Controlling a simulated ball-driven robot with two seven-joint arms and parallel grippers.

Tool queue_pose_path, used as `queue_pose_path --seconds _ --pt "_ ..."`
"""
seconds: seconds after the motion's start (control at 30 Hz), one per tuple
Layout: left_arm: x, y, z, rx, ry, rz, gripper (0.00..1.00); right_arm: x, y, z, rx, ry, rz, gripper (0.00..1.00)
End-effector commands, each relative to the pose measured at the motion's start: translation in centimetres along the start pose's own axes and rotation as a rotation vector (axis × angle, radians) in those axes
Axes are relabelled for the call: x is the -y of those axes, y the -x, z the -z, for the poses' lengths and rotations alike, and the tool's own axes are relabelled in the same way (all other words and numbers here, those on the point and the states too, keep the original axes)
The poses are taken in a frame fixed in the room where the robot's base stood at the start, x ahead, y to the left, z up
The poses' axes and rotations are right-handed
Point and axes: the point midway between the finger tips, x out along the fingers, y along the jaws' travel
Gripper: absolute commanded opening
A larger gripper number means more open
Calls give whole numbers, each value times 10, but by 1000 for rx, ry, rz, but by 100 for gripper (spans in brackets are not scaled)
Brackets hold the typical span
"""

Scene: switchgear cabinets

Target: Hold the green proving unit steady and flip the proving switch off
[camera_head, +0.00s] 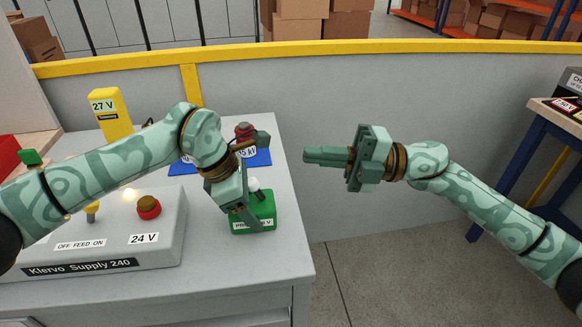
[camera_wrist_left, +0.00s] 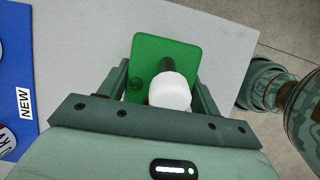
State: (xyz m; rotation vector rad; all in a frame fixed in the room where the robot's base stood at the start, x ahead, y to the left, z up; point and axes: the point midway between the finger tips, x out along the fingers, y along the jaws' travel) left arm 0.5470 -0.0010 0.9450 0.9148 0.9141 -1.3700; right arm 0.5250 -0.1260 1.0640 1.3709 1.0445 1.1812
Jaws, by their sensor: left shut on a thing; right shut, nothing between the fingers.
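The green proving unit (camera_head: 265,209) stands on the grey cabinet top near its right edge; its front label is partly hidden by my finger. My left gripper (camera_head: 243,213) is shut on it from above, and the left wrist view shows the green body (camera_wrist_left: 150,52) between the fingers. The proving switch, a dark lever with a white tip (camera_wrist_left: 170,92), rises from the unit; its white tip also shows in the head view (camera_head: 253,184). Which setting it is in, I cannot tell. My right gripper (camera_head: 308,155) is shut and empty, pointing left, in the air right of the unit and apart from it.
The grey Klervo Supply 240 box (camera_head: 165,235) with a red-based knob (camera_head: 148,207) stands left. A yellow 27 V meter (camera_head: 110,113) and a blue plate (camera_head: 262,158) with a red knob (camera_head: 244,131) are behind. Right of the cabinet is open floor.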

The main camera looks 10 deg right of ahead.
Motion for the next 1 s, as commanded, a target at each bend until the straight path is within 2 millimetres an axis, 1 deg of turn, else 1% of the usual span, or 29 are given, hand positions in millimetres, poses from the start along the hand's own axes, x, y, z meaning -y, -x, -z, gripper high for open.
queue_pose_path --seconds 0.03,0.1,0.2,0.3,0.73,0.77,0.8,0.83,0.87,1.0 --pt "0 -2 3 -5 4 1 33 -5 9 0 3 1 2 0" --pt "0 -2 3 -5 4 1 33 -12 18 0 2 0 1 0" --pt "0 -2 3 -5 5 1 33 -19 29 1 2 0 1 0" --pt "0 -2 3 -6 5 1 33 -23 35 1 2 0 1 0" --pt "-1 -2 4 -7 5 1 33 -25 37 1 1 0 0 0" --pt "-1 -2 4 -7 5 1 66 -25 37 1 1 0 0 0" --pt "0 -2 4 -7 5 1 77 -25 37 1 1 0 0 0" --pt "0 -2 4 -7 5 1 86 -25 37 1 1 0 0 0" --pt "0 -2 4 -6 5 1 89 -25 37 1 1 0 0 0" --pt "0 -2 3 -5 4 1 89 -25 37 1 1 0 0 0"
